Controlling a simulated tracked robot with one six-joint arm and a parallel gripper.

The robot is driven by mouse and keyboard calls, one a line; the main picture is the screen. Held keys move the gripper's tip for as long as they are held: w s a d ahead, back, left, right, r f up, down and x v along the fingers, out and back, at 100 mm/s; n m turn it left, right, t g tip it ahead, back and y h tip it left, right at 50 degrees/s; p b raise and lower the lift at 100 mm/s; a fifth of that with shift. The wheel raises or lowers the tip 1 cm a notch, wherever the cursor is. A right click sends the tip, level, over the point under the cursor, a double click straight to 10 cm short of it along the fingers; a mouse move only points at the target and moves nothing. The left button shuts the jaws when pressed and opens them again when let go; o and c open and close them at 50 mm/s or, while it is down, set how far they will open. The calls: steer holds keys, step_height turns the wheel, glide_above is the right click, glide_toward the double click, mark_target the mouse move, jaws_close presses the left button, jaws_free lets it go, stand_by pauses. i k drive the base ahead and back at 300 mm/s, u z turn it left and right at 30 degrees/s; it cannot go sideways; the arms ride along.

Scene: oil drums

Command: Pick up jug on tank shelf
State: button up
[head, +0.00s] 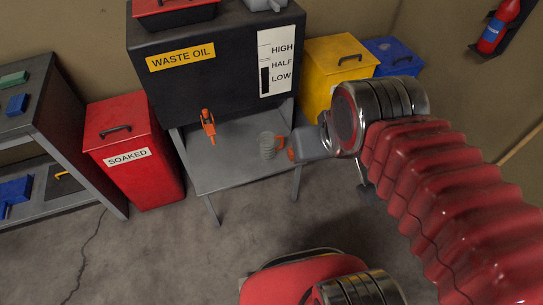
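A grey jug-like body with an orange end (312,143) shows at the right edge of the tank shelf (225,160). Its right side is hidden behind my wrist. A grey-green ribbed piece (267,146) is just left of it on the shelf; I cannot tell whether they are joined. The shelf is under the black waste oil tank (205,75). My gripper (345,155) is at the shelf's right side, close to the grey body. The wrist covers most of it, so its opening and any contact are unclear.
An orange tap (208,126) sticks out below the tank. A red soaked bin (135,150) stands left of the stand, and yellow (338,70) and blue (393,55) bins stand right. Grey shelving (65,125) is at far left. The floor in front is mostly clear.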

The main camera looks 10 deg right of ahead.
mark_target(266, 140)
steer(key=k, duration=1.05)
steer(key=u, duration=0.15)
steer(key=i, duration=0.45)
steer(key=u, duration=0.55)
steer(key=i, duration=1.7)
steer(key=z, duration=0.45)
